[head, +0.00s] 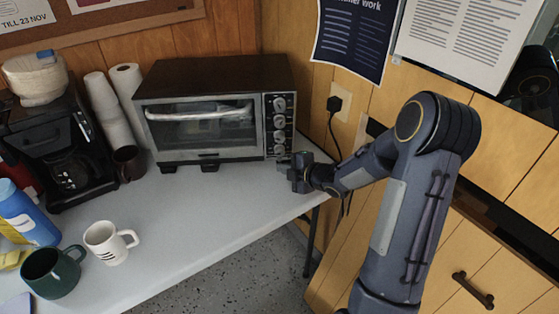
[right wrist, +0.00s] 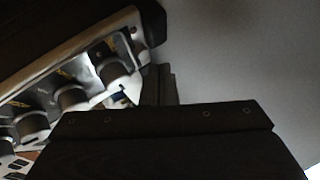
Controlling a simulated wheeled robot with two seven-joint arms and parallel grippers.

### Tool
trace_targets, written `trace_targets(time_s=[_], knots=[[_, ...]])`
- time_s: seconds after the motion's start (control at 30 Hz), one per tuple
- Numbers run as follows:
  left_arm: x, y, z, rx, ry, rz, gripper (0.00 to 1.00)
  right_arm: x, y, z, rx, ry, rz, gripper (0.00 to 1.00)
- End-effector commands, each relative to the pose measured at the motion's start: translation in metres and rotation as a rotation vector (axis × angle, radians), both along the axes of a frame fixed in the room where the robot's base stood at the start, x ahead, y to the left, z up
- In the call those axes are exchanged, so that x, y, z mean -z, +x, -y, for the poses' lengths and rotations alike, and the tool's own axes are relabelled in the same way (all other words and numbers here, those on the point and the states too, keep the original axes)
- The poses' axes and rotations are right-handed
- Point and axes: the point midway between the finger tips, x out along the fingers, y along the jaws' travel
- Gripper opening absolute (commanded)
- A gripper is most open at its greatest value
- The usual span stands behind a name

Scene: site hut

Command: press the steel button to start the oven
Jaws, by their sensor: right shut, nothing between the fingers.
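The toaster oven (head: 205,125) stands at the back of the table with its glass door shut. Its control panel (head: 268,113) on the right side carries a column of knobs, and a small part at the bottom may be the steel button, though it is too small to be sure. My right gripper (head: 284,167) is shut and empty, low in front of the panel's bottom end. In the right wrist view the fingers (right wrist: 160,84) are close to the end of the row of knobs (right wrist: 72,97). I cannot tell whether they touch the panel. My left gripper is not in view.
A coffee maker (head: 65,150), stacked cups (head: 103,110) and a paper towel roll (head: 127,85) stand left of the oven. A white mug (head: 105,243) and a green mug (head: 48,274) are near the front left. The table (head: 200,215) before the oven is clear.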

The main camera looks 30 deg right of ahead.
Motion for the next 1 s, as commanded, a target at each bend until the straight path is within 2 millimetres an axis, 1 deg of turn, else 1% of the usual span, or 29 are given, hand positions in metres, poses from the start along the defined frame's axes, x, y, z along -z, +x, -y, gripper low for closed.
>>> trace_targets(time_s=[0.47, 0.77, 1.0], knots=[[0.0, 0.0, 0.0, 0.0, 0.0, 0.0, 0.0, 0.0, 0.0002, 0.0001, 0.0, 0.0, 0.0, 0.0], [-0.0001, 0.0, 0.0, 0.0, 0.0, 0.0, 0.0, -0.0001, 0.0076, 0.0033, 0.0, 0.0, 0.0, 0.0], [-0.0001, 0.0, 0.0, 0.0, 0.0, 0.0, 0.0, -0.0002, 0.0078, 0.0035, 0.0, 0.0, 0.0, 0.0]])
